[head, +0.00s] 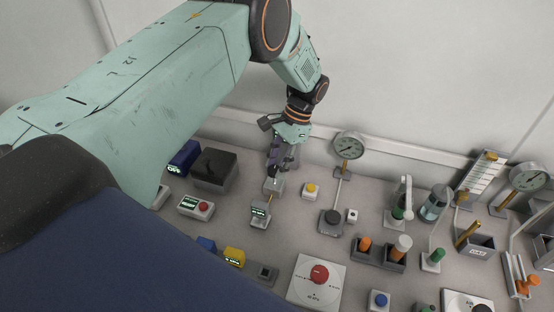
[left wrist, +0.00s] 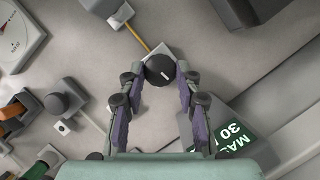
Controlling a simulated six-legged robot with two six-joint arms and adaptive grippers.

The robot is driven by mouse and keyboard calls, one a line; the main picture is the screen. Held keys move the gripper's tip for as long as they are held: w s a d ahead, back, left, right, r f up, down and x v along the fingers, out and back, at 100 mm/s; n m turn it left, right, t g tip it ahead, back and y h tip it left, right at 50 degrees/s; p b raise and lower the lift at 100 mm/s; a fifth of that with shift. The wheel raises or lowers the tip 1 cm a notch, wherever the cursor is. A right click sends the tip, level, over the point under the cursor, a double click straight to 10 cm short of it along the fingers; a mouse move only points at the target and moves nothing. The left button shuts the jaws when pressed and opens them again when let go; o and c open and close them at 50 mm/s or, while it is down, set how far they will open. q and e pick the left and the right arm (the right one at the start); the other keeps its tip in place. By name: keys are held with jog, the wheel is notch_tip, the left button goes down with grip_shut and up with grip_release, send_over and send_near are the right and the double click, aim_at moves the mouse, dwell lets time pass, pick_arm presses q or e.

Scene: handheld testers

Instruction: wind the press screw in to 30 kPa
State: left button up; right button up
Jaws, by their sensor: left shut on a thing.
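A round black knob (left wrist: 160,70) with a white index line, seemingly the press screw, sits on a pale block. In the left wrist view my left gripper (left wrist: 158,76) has its fingertips closed on both sides of this knob. A thin brass pipe (left wrist: 137,37) runs from the block to a grey unit (left wrist: 121,13). In the head view the left gripper (head: 273,174) reaches down onto the grey block (head: 273,187), hiding the knob. A small tester with a green-lit screen (head: 260,213) stands just in front; its reading is too small to read. My right gripper is out of view.
A dark box (head: 215,168) stands left of the gripper; a yellow button (head: 311,189) and dial gauge (head: 349,147) are to its right. A red knob (head: 319,275) is nearer. In the wrist view, a dark screen (left wrist: 235,137) partly shows "MAS" and "30".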

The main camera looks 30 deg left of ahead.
pick_arm(q)
jog(key=shift+d+m+y+p, duration=0.1)
jog(key=shift+m+y+p, duration=0.25)
jog(key=shift+m, duration=0.65)
jog(key=shift+t, duration=0.3)
jog(key=o, duration=1.2)
jog(key=shift+c, duration=0.2)
jog(key=shift+r, duration=0.1)
jog(key=v, duration=1.2)
